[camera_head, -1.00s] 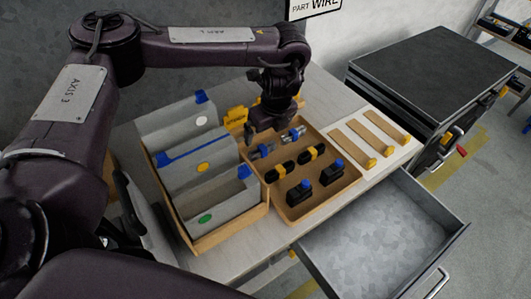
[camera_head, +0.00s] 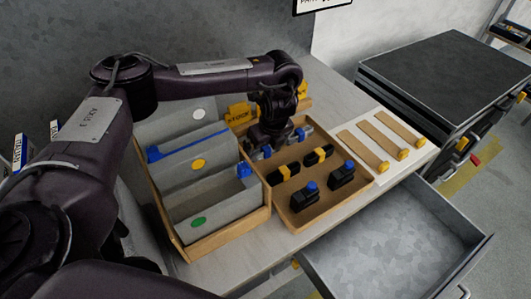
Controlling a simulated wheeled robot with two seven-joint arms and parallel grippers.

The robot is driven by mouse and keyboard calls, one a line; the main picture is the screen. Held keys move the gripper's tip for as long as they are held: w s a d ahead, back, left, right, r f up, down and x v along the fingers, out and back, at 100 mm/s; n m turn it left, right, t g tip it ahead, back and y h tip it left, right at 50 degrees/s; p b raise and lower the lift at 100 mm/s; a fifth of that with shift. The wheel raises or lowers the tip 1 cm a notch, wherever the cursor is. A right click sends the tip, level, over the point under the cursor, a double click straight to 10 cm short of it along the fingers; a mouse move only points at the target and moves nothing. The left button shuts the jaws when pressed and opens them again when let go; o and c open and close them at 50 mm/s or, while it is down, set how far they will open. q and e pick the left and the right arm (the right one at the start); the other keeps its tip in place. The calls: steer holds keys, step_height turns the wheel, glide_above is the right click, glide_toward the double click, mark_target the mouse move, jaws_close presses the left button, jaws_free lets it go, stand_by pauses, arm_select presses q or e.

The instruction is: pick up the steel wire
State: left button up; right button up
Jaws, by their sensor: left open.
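The tan parts tray (camera_head: 309,218) holds small parts in pairs. Two silvery parts with blue ends lie in its back row, and they look most like the steel wire. The right one (camera_head: 302,133) shows beside my left gripper. The left one (camera_head: 264,153) is partly hidden by the gripper. My left gripper (camera_head: 270,143) is open, pointing down over the back row of the tray, between or over these parts. Its fingertips are dark and small, so I cannot tell whether they touch a part. My right gripper is not in view.
Black parts with yellow bands (camera_head: 283,173) and black parts with blue tops (camera_head: 305,196) fill the tray's nearer rows. A bin with grey dividers (camera_head: 200,200) stands close on the left. Wooden strips (camera_head: 366,150) lie to the right. An open drawer (camera_head: 400,245) juts out at the front.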

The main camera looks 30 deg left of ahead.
arm_select(q)
steer(key=c, duration=0.6)
steer(key=shift+c, duration=0.2)
